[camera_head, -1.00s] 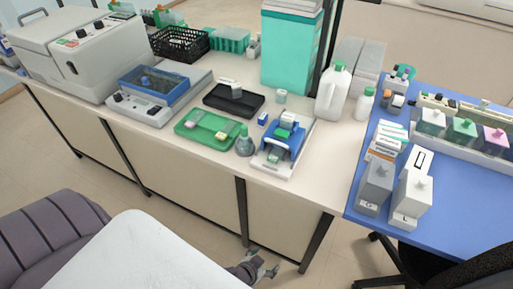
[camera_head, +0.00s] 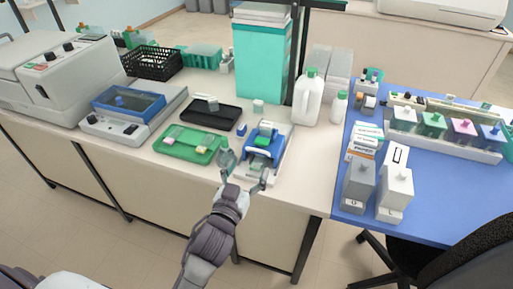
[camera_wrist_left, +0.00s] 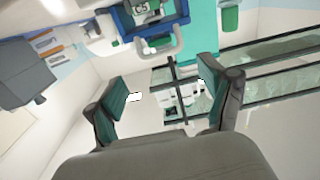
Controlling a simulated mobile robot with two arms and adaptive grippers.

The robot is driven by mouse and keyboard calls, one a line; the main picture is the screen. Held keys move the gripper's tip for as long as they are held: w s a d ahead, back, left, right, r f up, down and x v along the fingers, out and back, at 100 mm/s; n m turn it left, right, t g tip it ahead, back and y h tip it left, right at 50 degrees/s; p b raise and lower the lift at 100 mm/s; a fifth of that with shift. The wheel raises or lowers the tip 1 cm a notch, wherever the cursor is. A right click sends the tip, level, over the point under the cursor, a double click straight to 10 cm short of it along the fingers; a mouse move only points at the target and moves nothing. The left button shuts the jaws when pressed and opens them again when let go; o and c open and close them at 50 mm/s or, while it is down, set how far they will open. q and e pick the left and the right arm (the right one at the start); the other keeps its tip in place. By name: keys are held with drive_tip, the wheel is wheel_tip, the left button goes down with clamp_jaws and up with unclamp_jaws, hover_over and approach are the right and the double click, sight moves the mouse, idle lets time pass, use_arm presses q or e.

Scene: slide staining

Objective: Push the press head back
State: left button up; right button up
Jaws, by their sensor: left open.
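The press (camera_head: 262,150) is a small blue device with a green part on top, standing on a white base near the front edge of the bench. Its blue frame also shows at the top of the left wrist view (camera_wrist_left: 178,45). My left gripper (camera_head: 244,178) is in front of the press at the bench edge, with its fingers spread open and nothing between them. In the left wrist view the two green-padded fingertips (camera_wrist_left: 160,95) are well apart, and the press lies beyond them. Whether a fingertip touches the press base cannot be told. My right gripper is not in view.
A black tray (camera_head: 190,112) lies behind. A white jug (camera_head: 306,102) stands at the back right. Grey and white boxes (camera_head: 357,187) sit on the blue table to the right.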

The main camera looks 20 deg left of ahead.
sight(257, 151)
use_arm(q)
drive_tip(key=w+p, duration=0.1)
drive_tip(key=w, duration=0.7)
drive_tip(key=shift+d, duration=0.15)
drive_tip(key=shift+c, duration=0.3)
